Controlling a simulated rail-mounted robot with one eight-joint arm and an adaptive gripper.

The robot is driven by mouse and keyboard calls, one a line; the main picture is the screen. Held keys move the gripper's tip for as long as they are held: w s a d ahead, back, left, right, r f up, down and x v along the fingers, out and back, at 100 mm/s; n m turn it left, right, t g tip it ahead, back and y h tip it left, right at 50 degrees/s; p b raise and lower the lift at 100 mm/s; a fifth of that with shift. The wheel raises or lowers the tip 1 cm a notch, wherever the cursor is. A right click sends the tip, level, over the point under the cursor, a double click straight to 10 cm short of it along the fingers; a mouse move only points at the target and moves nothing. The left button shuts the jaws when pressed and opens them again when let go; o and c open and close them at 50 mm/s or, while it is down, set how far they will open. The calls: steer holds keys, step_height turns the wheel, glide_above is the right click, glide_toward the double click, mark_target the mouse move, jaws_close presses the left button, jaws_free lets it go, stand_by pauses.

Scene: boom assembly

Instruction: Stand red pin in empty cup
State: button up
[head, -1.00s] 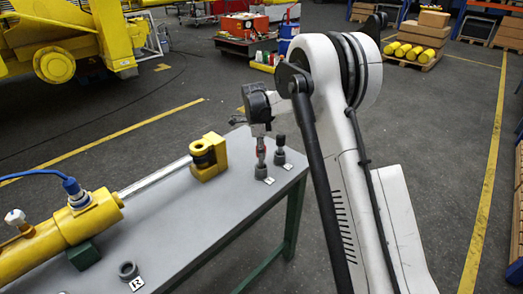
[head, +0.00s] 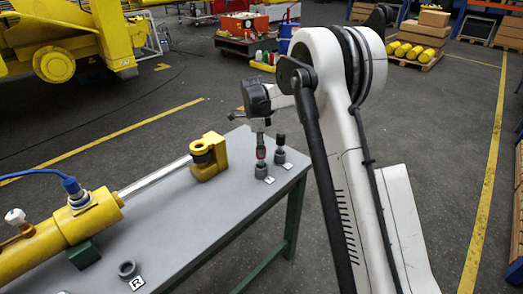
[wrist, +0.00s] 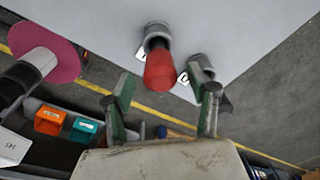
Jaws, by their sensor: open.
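The red pin (wrist: 160,72) stands upright in a grey cup near the table's far right corner; it also shows in the head view (head: 261,152). My gripper (wrist: 165,92) is open, with its two green-padded fingers spread to either side of the red pin's near end and apart from it. In the head view my gripper (head: 261,138) is above the red pin. A dark pin (head: 281,141) stands in a second cup (head: 280,157) just right of it. The empty cup (head: 128,269) sits near the table's front edge beside an R label.
A yellow cylinder (head: 55,235) with a rod and a yellow end block (head: 208,158) lies along the grey table (head: 185,215). A pink disc (wrist: 45,50) shows left in the wrist view. The table between block and empty cup is clear.

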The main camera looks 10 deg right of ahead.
step_height(320, 180, up, 10)
steer(key=a, duration=0.1)
steer(key=shift+r, duration=0.1)
stand_by(0.5)
